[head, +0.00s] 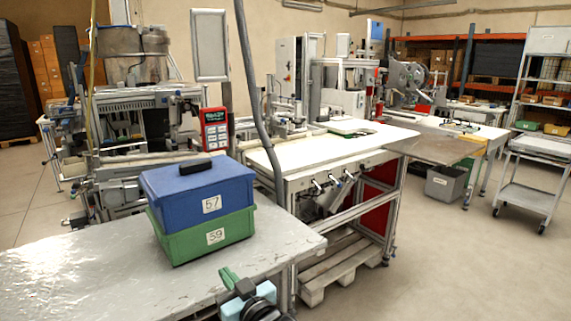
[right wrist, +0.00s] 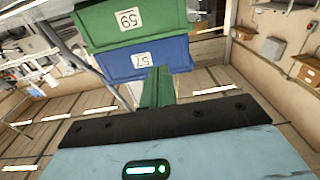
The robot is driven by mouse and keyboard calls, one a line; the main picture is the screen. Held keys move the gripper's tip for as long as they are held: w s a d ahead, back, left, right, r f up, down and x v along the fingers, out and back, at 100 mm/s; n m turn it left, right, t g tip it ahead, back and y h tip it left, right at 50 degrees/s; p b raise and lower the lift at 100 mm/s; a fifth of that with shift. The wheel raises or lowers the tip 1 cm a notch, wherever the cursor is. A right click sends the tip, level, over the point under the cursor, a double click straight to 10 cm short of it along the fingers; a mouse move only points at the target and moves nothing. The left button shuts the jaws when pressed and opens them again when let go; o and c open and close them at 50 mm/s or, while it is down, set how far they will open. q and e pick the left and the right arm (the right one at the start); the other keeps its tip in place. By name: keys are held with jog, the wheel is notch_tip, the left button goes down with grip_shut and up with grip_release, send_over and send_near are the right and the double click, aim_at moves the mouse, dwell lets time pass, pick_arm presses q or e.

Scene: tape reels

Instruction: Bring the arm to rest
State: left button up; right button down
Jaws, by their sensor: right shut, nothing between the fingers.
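My right gripper (head: 232,279) is low in the head view, in front of the grey table (head: 75,285). Its green fingers are shut and empty; they also show in the right wrist view (right wrist: 157,88). A blue box (head: 198,192) labelled 57 sits on a green box (head: 205,238) labelled 59 on the table, behind and left of the gripper. The right wrist view shows the blue box (right wrist: 170,58) and green box (right wrist: 105,28) upside down beyond the fingertips, apart from them as far as I can tell. My left gripper is not in view.
A small black item (head: 194,168) lies on the blue box. A white workbench (head: 325,150) stands behind the table, with a wooden pallet (head: 335,265) under it. A grey cart (head: 527,195) is at the right. The floor at lower right is clear.

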jog(key=s+d+f+m+g+h+p, duration=0.2)
jog(key=s+d+f+m+h+p, duration=0.3)
jog(key=s+d+f, duration=1.3)
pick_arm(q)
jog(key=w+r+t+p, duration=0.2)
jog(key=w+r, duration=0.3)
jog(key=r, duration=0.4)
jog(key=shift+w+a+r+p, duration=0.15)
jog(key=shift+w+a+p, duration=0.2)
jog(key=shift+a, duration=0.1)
pick_arm(e)
jog(key=s+d+f+g+h, duration=0.1)
jog(key=s+d, duration=0.4)
jog(key=s, duration=0.4)
jog(key=s+d+f+g+h, duration=0.1)
jog(key=s+d, duration=0.4)
jog(key=s, duration=0.5)
jog(key=s+d+f+g+h, duration=0.1)
jog(key=s+d+f+h, duration=0.1)
jog(key=s, duration=0.7)
jog(key=d+f, duration=0.1)
jog(key=d, duration=0.1)
jog(key=shift+s+d+m+g, duration=0.25)
jog(key=shift+d+m+g, duration=0.05)
jog(key=shift+d+m, duration=0.1)
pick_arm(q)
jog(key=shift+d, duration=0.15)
